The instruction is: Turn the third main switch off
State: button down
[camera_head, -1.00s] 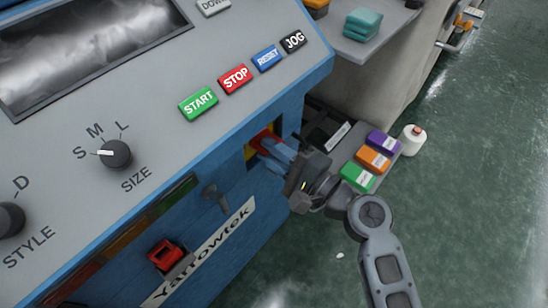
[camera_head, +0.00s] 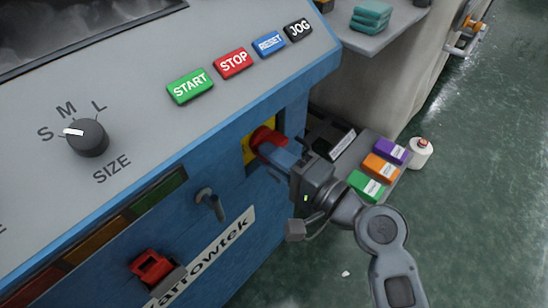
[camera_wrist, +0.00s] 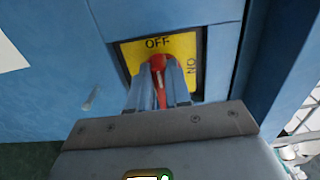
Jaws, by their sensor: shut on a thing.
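The main switch (camera_head: 264,136) is a red rotary handle on a yellow plate, recessed in the blue front of the machine. In the wrist view, the red handle (camera_wrist: 158,66) lies between the two blue-grey fingers of my gripper (camera_wrist: 159,84). The yellow plate (camera_wrist: 134,50) reads OFF at the top and ON, turned sideways, at the right. The handle lies roughly in line with OFF. In the head view, my gripper (camera_head: 272,148) is shut on the handle, and its fingers hide part of it.
START (camera_head: 190,86), STOP (camera_head: 233,63), RESET (camera_head: 268,43) and JOG (camera_head: 298,29) buttons line the sloping panel above. A grey hook (camera_head: 210,203) and a red part (camera_head: 152,266) stick out at left. Coloured boxes (camera_head: 380,167) and a white spool (camera_head: 420,153) are at right.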

jog(key=c, duration=1.1)
grip_release()
jog(key=shift+o, duration=0.2)
jog(key=v, duration=0.8)
jog(key=shift+f, duration=0.1)
